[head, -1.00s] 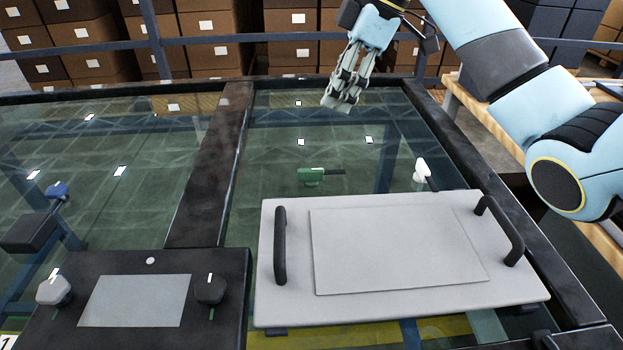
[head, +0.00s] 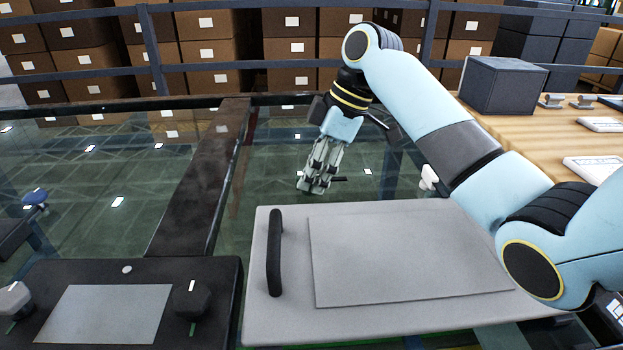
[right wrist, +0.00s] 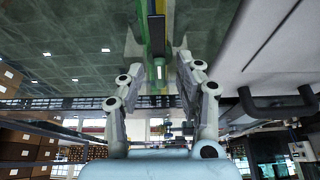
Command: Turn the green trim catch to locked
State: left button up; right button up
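The green trim catch shows in the right wrist view (right wrist: 159,70) as a green body with a dark lever, lying between my finger ends. In the head view its body is hidden behind my right gripper (head: 315,190); only the tip of its dark lever (head: 341,179) shows to the right of the fingers. The right gripper points down at the catch with its fingers spread, one on each side of it in the right wrist view (right wrist: 158,58). I cannot tell whether they touch it. My left gripper is not in view.
A pale grey panel (head: 270,325) with a black handle (head: 274,252) lies just in front of the catch. A white catch (head: 429,178) is to the right, partly behind my arm. A black control box (head: 215,270) with knobs is at front left. A dark beam (head: 200,190) crosses the glass.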

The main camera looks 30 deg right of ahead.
jog(key=shift+a+f, duration=0.15)
jog(key=shift+f, duration=0.25)
jog(key=shift+c, duration=0.4)
grip_shut()
